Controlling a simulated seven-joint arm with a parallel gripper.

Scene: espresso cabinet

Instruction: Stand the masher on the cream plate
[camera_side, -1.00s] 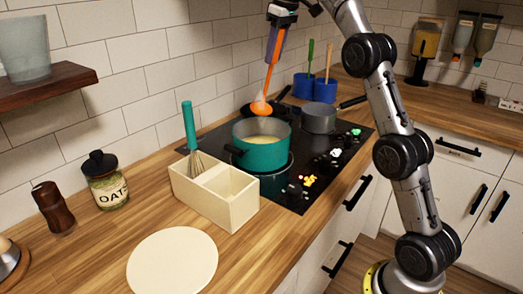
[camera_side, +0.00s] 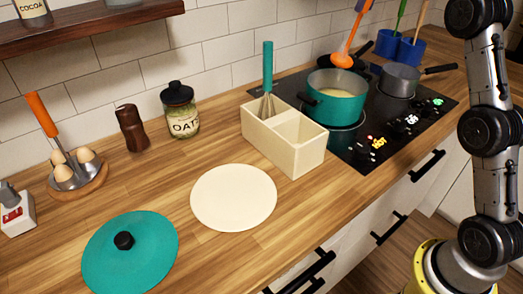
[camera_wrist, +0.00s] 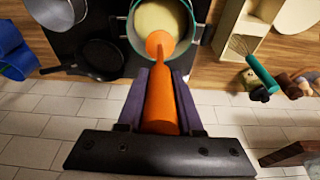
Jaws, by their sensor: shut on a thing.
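My gripper (camera_side: 363,5) is at the top edge of the side view, mostly cut off, over the hob. In the wrist view its purple fingers (camera_wrist: 160,80) are shut on the orange handle of a tool (camera_wrist: 161,105). The tool's rounded orange head (camera_side: 341,59) hangs by the teal pot (camera_side: 338,108); I cannot tell whether this tool is the masher. The flat round cream plate (camera_side: 234,198) lies bare on the wooden counter, well left of my gripper. Another orange-handled tool (camera_side: 41,115) stands at the left among eggs, its metal lower end partly hidden.
A cream two-part box (camera_side: 300,158) with a teal whisk (camera_side: 267,65) stands between plate and pot. A teal lid (camera_side: 130,262) lies left of the plate. An oat jar (camera_side: 181,112) and brown mill (camera_side: 132,128) stand behind. A grey pan (camera_side: 398,82) is right of the pot.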

